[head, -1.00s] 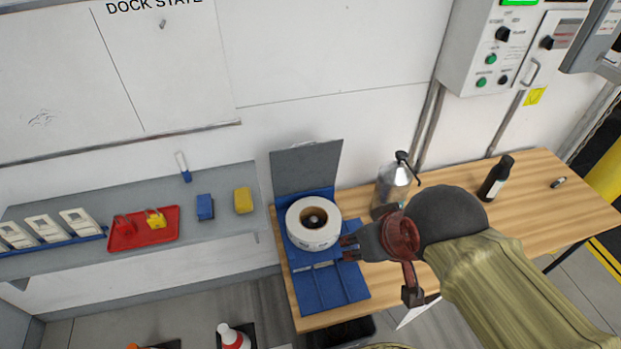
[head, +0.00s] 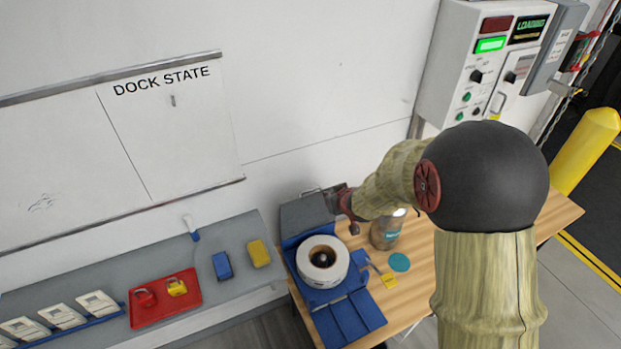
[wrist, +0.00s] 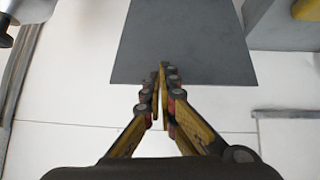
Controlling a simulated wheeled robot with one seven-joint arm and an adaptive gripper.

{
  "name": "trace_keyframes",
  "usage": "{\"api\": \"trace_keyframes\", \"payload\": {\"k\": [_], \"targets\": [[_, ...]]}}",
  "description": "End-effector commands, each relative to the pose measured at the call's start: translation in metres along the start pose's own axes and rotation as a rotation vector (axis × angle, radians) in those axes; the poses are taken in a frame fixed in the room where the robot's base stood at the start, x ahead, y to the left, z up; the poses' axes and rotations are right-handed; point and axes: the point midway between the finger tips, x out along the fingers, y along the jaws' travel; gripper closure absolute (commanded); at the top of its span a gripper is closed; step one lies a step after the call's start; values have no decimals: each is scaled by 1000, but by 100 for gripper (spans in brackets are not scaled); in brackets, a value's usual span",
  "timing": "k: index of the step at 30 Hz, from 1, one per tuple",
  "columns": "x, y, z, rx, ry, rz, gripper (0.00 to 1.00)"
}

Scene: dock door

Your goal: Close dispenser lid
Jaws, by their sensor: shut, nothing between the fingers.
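The blue dispenser (head: 345,318) stands on the wooden table with a white label roll (head: 322,262) seated in it. Its grey lid (head: 304,213) is raised at the back, standing up near the wall. In the wrist view the lid (wrist: 185,40) fills the upper middle as a flat grey panel. My gripper (head: 335,196) is at the right upper edge of the lid; in the wrist view its fingers (wrist: 162,75) are shut and empty, overlapping the lid's edge in the picture. I cannot tell whether they touch it.
A metal spray bottle (head: 385,231) stands right of the dispenser, beside a teal disc (head: 399,262) and a yellow note (head: 389,280). A grey shelf (head: 120,268) with a red tray (head: 165,300) is at left. A control box (head: 480,65) hangs on the wall.

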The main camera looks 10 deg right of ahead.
Motion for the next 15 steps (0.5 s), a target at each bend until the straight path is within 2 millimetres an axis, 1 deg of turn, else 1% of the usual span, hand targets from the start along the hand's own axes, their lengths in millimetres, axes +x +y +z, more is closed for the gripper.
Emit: {"api": "trace_keyframes", "payload": {"k": [1, 3, 6, 9, 11, 15], "targets": [[0, -4, -21, -2, 65, -19, 100], [-2, -11, -44, -1, 138, -46, 100], [-5, -18, -61, 11, 200, -74, 100], [-6, -21, -69, 27, 228, -87, 100], [-4, -21, -70, 34, 230, -88, 100], [12, -23, -73, 35, 228, -89, 100]]}}
